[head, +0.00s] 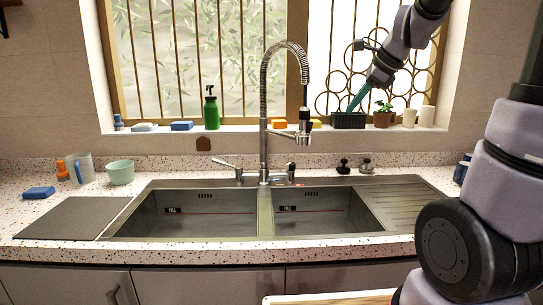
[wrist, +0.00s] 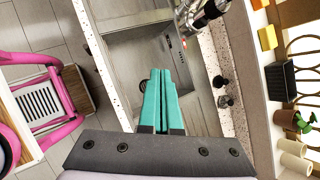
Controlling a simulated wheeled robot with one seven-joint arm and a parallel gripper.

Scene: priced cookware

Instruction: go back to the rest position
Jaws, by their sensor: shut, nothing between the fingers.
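My gripper (head: 351,106) is at the upper right of the head view, raised in front of the window, with its teal fingers pointing down and left. In the picture its tips overlap the black planter box (head: 348,121) on the sill; I cannot tell the gap from this view. In the wrist view my gripper (wrist: 161,71) has its two teal fingers together with nothing between them. It hangs above the sink (wrist: 140,50) and drainboard, apart from the faucet (wrist: 205,15). The faucet (head: 264,110) stands left of my gripper in the head view.
The sill holds a green soap bottle (head: 212,112), sponges, a potted plant (head: 383,117) and cream cups (head: 426,116). A pink chair (wrist: 35,95) stands on the floor. Both basins look empty.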

